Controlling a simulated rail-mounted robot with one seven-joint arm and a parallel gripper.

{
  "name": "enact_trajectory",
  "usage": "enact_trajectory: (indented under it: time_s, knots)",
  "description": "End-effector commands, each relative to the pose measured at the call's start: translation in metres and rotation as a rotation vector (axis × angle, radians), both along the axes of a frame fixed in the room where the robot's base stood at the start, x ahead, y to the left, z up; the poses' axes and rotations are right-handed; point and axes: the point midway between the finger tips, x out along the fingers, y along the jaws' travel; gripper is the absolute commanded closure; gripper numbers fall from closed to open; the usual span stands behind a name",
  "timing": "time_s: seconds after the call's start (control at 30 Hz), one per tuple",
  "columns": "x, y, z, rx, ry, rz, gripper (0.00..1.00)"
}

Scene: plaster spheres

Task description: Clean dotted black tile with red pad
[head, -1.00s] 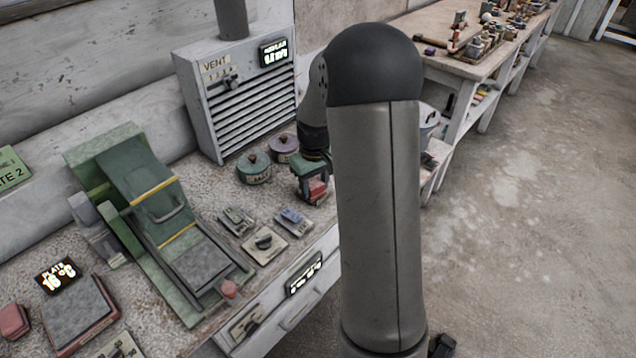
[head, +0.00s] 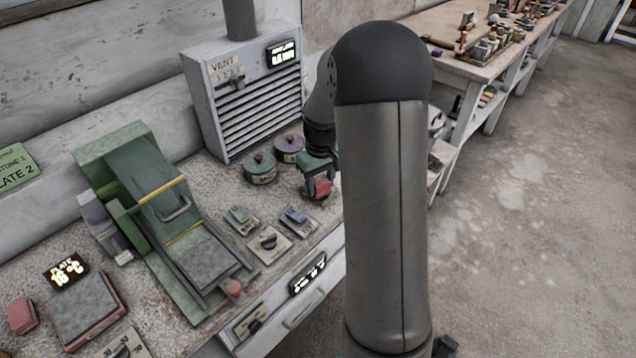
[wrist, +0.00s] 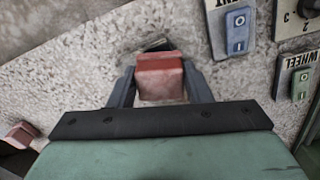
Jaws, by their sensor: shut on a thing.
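My gripper (head: 320,190) is shut on a red pad (wrist: 160,77). The pad sits between the two dark fingers in the wrist view, and its red face also shows in the head view (head: 322,187). A small dark, tile-like piece (wrist: 157,45) shows just beyond the pad on the speckled bench, mostly covered by it. I cannot make out dots on it or tell whether the pad touches it. In the head view this spot is hidden behind my gripper and arm.
Blue (head: 298,217) and green (head: 240,217) switches and a dial plate (head: 268,243) lie left of my gripper. Teal (head: 260,168) and purple (head: 289,148) lidded pots stand behind. A green machine (head: 165,215) is further left. Another red object (wrist: 18,135) shows in the wrist view.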

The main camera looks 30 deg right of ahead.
Motion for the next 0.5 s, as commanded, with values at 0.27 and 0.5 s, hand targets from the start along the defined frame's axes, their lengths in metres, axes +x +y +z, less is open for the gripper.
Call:
enact_trajectory:
  time_s: [0.27,0.5]
  knots:
    - [0.005,0.002,0.0,0.0,0.0,0.0,0.74]
    - [0.024,0.011,0.0,-0.001,0.0,0.002,0.74]
